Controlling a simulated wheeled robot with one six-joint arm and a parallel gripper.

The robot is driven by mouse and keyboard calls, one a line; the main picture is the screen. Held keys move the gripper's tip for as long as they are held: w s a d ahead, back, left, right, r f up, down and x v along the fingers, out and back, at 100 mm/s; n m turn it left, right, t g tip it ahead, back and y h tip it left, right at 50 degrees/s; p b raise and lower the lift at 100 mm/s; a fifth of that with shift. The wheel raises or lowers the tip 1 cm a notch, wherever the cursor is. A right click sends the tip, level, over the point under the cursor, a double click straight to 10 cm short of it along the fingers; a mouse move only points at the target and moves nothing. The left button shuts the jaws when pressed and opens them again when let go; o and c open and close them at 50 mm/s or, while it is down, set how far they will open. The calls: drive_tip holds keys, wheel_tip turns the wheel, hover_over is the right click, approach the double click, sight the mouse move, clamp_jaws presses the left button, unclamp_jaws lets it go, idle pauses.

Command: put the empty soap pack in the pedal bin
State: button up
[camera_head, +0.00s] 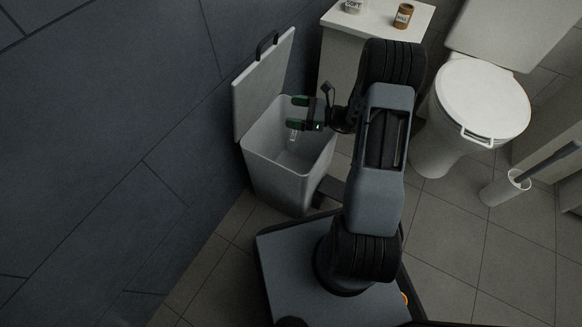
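The pedal bin (265,169) stands against the dark wall with its lid (262,85) up and its inside showing. My gripper (297,112) is over the bin's opening, pointing left, with its two green-tipped fingers apart and nothing seen between them. A small pale item (293,135) shows just below the lower finger, against the bin's inside; it may be the empty soap pack, but it is too small to be sure. I cannot tell whether it touches the finger.
A white cabinet (345,50) behind the bin carries a brown jar (403,16) and a pale pot (353,6). A toilet (482,100) stands at the right, with a brush in a white holder (503,188) nearby. The tiled floor (455,235) at the lower right is clear.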

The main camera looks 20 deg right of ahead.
drive_tip(key=shift+o, duration=0.7)
drive_tip(key=p+v, duration=0.4)
drive_tip(key=v, duration=0.9)
drive_tip(key=shift+s+d, duration=0.2)
drive_tip(key=shift+d, duration=0.15)
